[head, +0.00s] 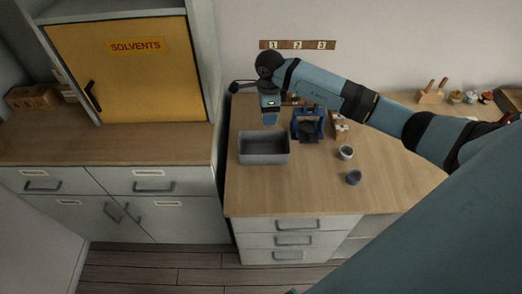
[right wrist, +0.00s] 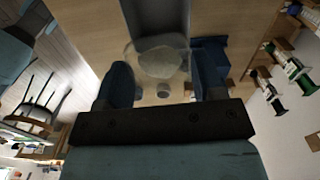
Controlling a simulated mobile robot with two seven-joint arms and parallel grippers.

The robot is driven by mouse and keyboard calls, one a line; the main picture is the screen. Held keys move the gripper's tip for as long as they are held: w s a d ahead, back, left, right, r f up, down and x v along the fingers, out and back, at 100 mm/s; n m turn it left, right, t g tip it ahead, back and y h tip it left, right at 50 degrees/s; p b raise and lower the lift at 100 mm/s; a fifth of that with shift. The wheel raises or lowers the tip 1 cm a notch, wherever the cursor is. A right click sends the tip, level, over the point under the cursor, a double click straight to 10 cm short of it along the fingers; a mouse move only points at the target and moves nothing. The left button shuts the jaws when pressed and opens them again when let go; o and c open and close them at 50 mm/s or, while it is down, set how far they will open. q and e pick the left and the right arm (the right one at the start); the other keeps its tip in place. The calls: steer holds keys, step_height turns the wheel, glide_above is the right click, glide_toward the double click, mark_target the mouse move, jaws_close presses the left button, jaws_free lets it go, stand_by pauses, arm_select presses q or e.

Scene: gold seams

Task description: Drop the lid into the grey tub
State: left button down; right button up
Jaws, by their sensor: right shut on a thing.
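The grey tub (head: 264,158) stands open on the wooden worktop, near its left end; it also shows at the top of the right wrist view (right wrist: 157,22). My right gripper (head: 270,118) points down above the tub's back edge in the head view. In the right wrist view, a clear, round lid (right wrist: 158,60) sits between its two blue fingers, and the gripper is shut on it. The lid overlaps the tub's near end in that view. I cannot make out the lid in the head view. My left gripper is not in view.
A dark blue stand (head: 307,126) is just right of the tub. Two small cups, one pale (head: 346,152) and one blue-grey (head: 354,177), stand further right. A yellow solvents cabinet (head: 133,67) rises at the left. The worktop in front of the tub is clear.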

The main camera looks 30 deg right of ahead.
steer(key=shift+w+d+f+m, duration=0.1)
steer(key=shift+w+d+m, duration=0.1)
steer(key=shift+m, duration=0.3)
step_height(320, 180, down, 6)
steer(key=b, duration=0.3)
steer(key=shift+r, duration=0.2)
steer(key=o, duration=1)
step_height(320, 180, up, 14)
steer(key=shift+f+b, duration=0.1)
steer(key=shift+b, duration=0.75)
